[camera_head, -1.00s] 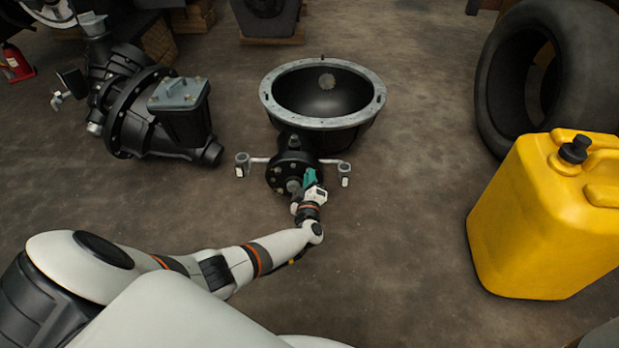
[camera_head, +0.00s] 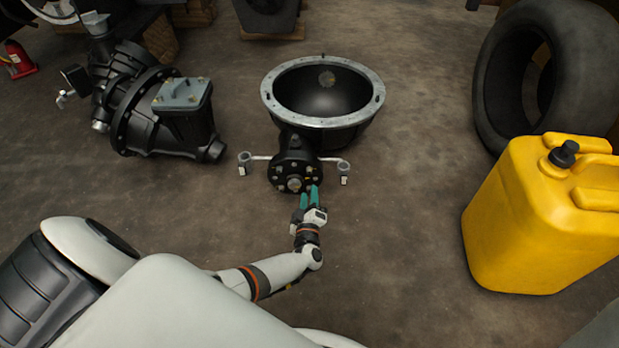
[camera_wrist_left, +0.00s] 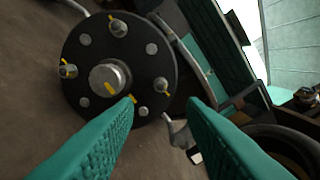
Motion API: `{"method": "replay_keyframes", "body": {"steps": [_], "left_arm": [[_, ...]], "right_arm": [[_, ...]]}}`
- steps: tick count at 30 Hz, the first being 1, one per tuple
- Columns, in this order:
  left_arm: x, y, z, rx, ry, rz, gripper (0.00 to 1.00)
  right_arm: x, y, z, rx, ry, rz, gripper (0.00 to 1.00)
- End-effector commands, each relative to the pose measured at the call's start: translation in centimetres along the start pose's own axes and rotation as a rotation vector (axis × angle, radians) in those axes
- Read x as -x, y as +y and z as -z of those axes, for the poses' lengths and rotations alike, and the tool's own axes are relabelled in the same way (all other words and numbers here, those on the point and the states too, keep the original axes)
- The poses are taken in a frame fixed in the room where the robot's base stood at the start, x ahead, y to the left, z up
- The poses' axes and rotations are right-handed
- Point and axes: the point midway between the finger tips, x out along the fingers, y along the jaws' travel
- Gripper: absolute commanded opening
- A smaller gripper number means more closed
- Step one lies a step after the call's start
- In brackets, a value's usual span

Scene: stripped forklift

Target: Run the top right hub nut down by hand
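The black round hub (camera_head: 294,172) faces me in the head view, below the grey-rimmed housing, and its face fills the upper left of the left wrist view (camera_wrist_left: 85,45). Several nuts or bolt heads ring its bright centre (camera_wrist_left: 108,77); some carry yellow marks, such as the upper one (camera_wrist_left: 118,28) and the left one (camera_wrist_left: 68,71). Which is the top right nut I cannot tell for sure. My left gripper (camera_head: 311,190) is at the hub's lower right. Its teal fingers (camera_wrist_left: 162,100) are apart with nothing between them; one tip overlaps the hub's edge. My right gripper is not in view.
The grey-rimmed bowl housing (camera_head: 322,122) is behind the hub, with a bracket arm (camera_head: 343,166) at the right. A black gearbox unit (camera_head: 160,115) lies left. A yellow canister (camera_head: 530,225) and tyre (camera_head: 500,100) stand right. The floor between is clear.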

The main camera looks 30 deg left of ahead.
Motion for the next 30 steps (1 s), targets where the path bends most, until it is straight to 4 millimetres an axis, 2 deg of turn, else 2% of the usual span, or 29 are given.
{"method": "replay_keyframes", "body": {"steps": [1, 3, 9, 26, 29, 30], "left_arm": [[1.2, -0.3, -0.2, 0.002, 0.002, -0.005, 0.37], [2.3, -0.2, -0.2, 0.001, 0.002, -0.004, 0.37], [4.2, 0.0, 0.0, 0.001, 0.001, -0.001, 0.37], [4.3, 0.0, 0.0, 0.0, 0.0, 0.0, 0.37], [4.5, -1.0, -0.1, 0.005, 0.002, 0.02, 0.37], [4.6, -2.2, -0.2, 0.009, 0.004, 0.043, 0.37]], "right_arm": [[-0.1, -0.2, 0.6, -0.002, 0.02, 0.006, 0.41], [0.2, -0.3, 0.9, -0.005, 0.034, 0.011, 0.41], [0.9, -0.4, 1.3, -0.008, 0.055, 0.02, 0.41], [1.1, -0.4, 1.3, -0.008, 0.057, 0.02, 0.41], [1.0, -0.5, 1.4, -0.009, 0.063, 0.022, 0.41], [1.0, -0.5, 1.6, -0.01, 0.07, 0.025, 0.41]]}}
